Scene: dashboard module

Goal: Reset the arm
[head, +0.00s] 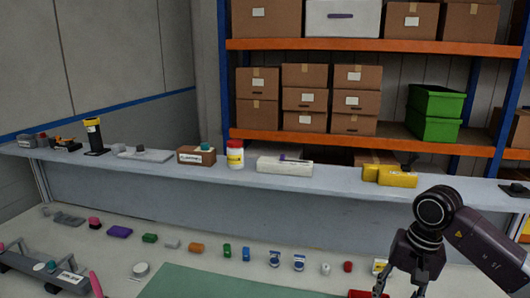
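My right arm comes in from the right edge. Its dark gripper (404,285) points down over the right end of the near bench (115,268). Its fingers look spread apart, with nothing seen between them, though the tips are at the bottom edge of the view. A red item (362,294) lies just left of the fingers, partly cut off by the frame; I cannot tell if they touch. My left gripper is not in view.
A row of small items, including a purple block (119,232) and an orange block (196,247), lies along the bench. A green mat (205,283) is left of the gripper. The raised ledge (330,184) behind holds a white jar (235,155) and yellow boxes (397,179).

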